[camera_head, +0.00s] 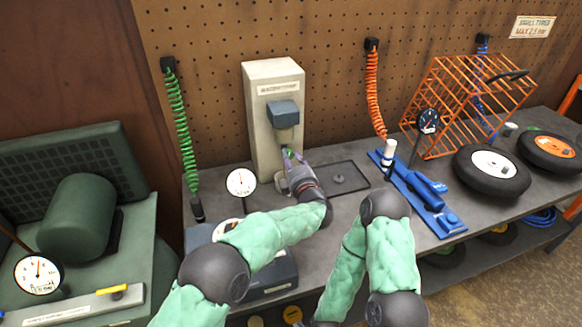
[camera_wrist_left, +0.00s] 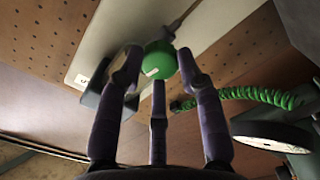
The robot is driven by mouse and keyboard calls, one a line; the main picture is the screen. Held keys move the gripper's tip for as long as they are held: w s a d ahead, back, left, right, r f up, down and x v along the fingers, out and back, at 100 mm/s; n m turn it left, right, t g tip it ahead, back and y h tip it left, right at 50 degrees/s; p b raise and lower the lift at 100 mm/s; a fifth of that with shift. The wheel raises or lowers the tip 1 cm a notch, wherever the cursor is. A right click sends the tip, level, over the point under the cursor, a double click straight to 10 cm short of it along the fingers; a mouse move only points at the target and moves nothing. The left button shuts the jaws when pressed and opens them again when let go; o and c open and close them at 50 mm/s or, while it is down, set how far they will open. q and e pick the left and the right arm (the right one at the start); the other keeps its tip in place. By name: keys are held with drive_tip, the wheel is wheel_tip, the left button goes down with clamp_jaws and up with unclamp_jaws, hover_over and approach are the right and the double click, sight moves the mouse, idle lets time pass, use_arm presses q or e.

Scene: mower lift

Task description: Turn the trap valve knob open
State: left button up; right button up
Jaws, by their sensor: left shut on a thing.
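The green trap valve knob (camera_wrist_left: 160,60) is round with a short white mark, and shows between my left fingers in the left wrist view. In the head view only a bit of green shows at the fingertips. The knob sits at the pale trap housing (camera_head: 263,140), below its grey-blue block (camera_head: 283,114). My left gripper (camera_head: 289,158) is shut on the knob, its fingers around the sides; the left wrist view also shows the gripper (camera_wrist_left: 158,72).
A round gauge (camera_head: 241,182) stands left of the trap, close to my left arm. A green coiled hose (camera_head: 180,130) hangs left. A flat dark tray (camera_head: 345,183), a blue tool (camera_head: 425,195), an orange cage (camera_head: 470,100) and wheels (camera_head: 490,170) lie to the right.

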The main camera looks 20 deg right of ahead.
use_arm(q)
drive_tip(key=shift+a+r+n+b, duration=0.15)
drive_tip(key=shift+n+b, duration=0.6)
drive_tip(key=shift+n, duration=0.25)
drive_tip(key=o, duration=1.1)
drive_tip(key=shift+w, duration=0.1)
drive_tip(key=shift+o, duration=0.2)
